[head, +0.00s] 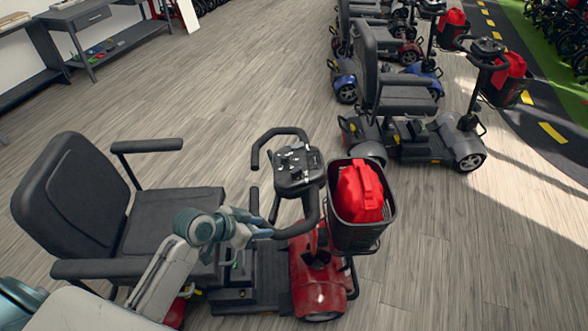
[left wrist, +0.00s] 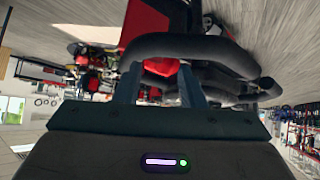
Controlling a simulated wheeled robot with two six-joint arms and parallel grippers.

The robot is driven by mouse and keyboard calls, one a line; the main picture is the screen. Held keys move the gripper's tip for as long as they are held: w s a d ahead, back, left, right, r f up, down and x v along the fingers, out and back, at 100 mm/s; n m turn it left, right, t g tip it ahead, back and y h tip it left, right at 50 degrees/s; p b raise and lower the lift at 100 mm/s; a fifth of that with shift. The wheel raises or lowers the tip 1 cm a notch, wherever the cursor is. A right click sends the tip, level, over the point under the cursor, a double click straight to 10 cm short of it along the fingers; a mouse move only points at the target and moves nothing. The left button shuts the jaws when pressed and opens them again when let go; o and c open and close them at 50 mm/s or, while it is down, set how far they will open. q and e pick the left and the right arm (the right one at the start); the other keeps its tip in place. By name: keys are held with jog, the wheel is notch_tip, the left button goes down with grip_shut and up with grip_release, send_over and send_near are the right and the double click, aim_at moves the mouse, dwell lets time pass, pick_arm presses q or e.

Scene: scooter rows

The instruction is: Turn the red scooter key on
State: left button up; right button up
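The red scooter (head: 318,284) stands in the foreground with a black seat, looped black handlebars and a front basket. Its control console (head: 298,170) sits between the handlebars; I cannot make out the key on it. My left gripper (head: 266,226) is beside the near handlebar, below the console. In the left wrist view, my left gripper (left wrist: 160,84) has its two fingers apart, with nothing clearly held between them. The black handlebar (left wrist: 190,47) crosses just past the fingertips; I cannot tell if they touch. My right gripper is not in view.
The scooter's black basket (head: 345,232) holds a red bag (head: 360,192). The scooter's black seat (head: 75,195) and armrest lie close to my left arm. Another scooter (head: 405,135) and several more stand behind at the right. A grey workbench (head: 90,18) is at the upper left. The wooden floor between is clear.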

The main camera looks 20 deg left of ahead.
pick_arm(q)
jog(key=w+r+t+h, duration=0.1)
jog(key=w+r+h, duration=0.1)
jog(key=w+r, duration=0.35)
jog(key=t, duration=0.2)
send_near(292, 171)
jog(key=shift+m+h, duration=0.4)
jog(key=shift+m, duration=0.1)
jog(key=p+x, duration=0.4)
jog(key=x, duration=0.7)
jog(key=shift+w+f, duration=0.15)
jog(key=shift+f, duration=0.15)
jog(key=shift+c, duration=0.5)
grip_shut()
